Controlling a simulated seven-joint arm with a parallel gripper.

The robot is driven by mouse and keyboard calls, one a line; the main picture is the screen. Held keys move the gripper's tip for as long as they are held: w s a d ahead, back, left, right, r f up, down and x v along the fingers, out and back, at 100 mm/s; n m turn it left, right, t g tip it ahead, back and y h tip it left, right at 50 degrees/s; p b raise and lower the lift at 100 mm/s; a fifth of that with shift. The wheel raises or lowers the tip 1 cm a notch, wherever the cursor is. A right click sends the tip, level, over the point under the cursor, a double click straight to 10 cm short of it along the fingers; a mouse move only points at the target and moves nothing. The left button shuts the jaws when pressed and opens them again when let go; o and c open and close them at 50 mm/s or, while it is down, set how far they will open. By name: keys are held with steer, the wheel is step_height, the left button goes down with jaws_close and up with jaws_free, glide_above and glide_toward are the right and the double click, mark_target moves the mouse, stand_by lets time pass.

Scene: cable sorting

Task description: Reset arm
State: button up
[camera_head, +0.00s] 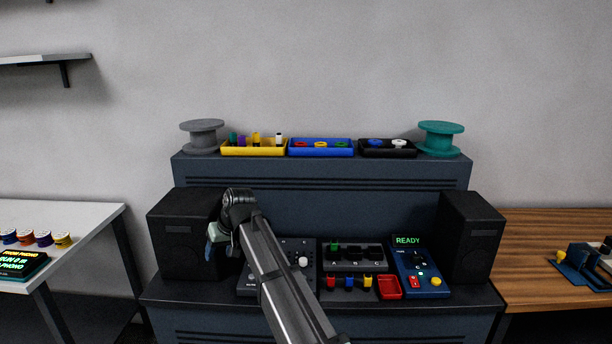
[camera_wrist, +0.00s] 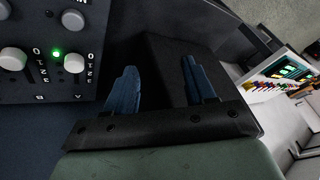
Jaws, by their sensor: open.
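My gripper (camera_wrist: 160,84) is open in the wrist view, with its two blue fingers apart and nothing between them. In the head view my arm reaches up from the bottom, and its end hangs in front of the left black speaker (camera_head: 180,240). The fingers are mostly hidden there. The dark speaker side shows behind the fingers in the wrist view. A dark panel with white knobs (camera_wrist: 73,20) and a lit green light lies left of the fingers.
The desk holds a switch block (camera_head: 352,258), several coloured plugs, a red tray (camera_head: 389,287), a blue box (camera_head: 420,270) reading READY and a right speaker (camera_head: 470,238). Yellow (camera_head: 254,148), blue (camera_head: 320,148) and black (camera_head: 388,149) trays stand on the shelf between two spools.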

steer(key=s+a+f+m+g+y, duration=0.1)
steer(key=s+a+f, duration=0.45)
steer(key=a, duration=0.35)
steer(key=s+a+f+m+g+y, duration=0.2)
steer(key=s+a+f, duration=0.35)
steer(key=a, duration=0.45)
steer(key=d+f+m+t, duration=0.1)
steer(key=d+f+m, duration=0.2)
steer(key=f, duration=1.4)
steer(key=s+d+f+g+h, duration=0.1)
steer(key=s+d+f+h, duration=0.15)
steer(key=d+f, duration=0.75)
steer(key=s+d+f+h, duration=0.1)
steer(key=s+d+f, duration=0.4)
steer(key=d, duration=0.9)
steer(key=s+d+f+g+h, duration=0.1)
steer(key=s+d+f+h, duration=0.1)
steer(key=d+f, duration=0.8)
steer(key=s+d+f+g+h, duration=0.1)
steer(key=s+d+f+g, duration=0.1)
steer(key=s+d, duration=1)
steer(key=s+d+f+g+h, duration=0.1)
steer(key=s+d+g, duration=0.2)
steer(key=s+d, duration=1)
steer(key=s, duration=0.3)
steer(key=shift+d+f+m, duration=0.3)
steer(key=shift+f+m, duration=0.1)
